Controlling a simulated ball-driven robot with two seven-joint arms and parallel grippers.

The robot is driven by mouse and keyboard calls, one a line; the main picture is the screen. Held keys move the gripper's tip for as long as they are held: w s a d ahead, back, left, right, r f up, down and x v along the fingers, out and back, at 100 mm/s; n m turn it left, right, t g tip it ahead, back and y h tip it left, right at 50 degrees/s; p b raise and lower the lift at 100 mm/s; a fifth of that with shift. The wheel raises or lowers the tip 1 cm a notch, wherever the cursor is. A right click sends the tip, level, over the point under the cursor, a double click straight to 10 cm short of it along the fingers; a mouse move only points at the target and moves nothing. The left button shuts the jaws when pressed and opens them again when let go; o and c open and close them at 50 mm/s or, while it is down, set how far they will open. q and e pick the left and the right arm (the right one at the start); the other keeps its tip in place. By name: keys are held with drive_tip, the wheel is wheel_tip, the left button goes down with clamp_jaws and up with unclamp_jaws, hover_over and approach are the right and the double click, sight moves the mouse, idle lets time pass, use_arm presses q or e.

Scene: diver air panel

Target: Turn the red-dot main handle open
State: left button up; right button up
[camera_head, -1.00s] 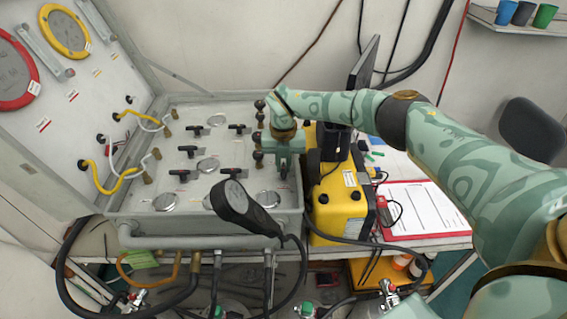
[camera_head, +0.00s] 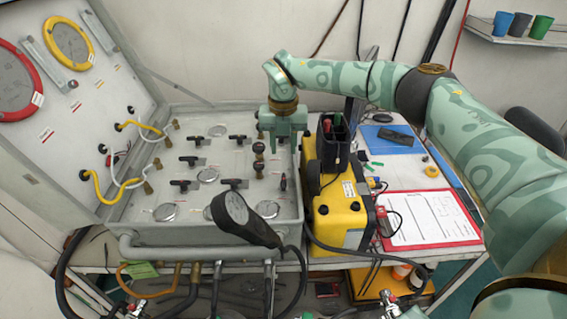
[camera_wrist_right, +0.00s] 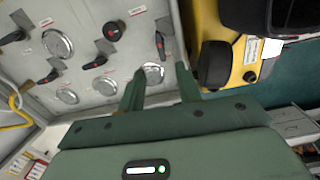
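The grey air panel (camera_head: 230,165) carries several black lever handles and round gauges. One black handle (camera_head: 283,182) stands at its right side, below my right gripper (camera_head: 284,145) in the head view. My right gripper points down over the panel's back right part. In the right wrist view its two fingers (camera_wrist_right: 158,90) are apart with nothing gripped, and a round gauge (camera_wrist_right: 153,72) shows between their tips. A black handle (camera_wrist_right: 160,45) shows just beyond that gauge. I cannot make out for sure which handle has the red dot. My left gripper is not in view.
A yellow case (camera_head: 340,205) stands close against the panel's right side. A black handset-like object (camera_head: 235,213) with a cable overlaps the panel's front edge. The open lid (camera_head: 60,110) rises at the left. A red clipboard (camera_head: 435,220) lies at the right.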

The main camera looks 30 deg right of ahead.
wheel_tip(320, 180, up, 6)
drive_tip(key=shift+f, duration=0.1)
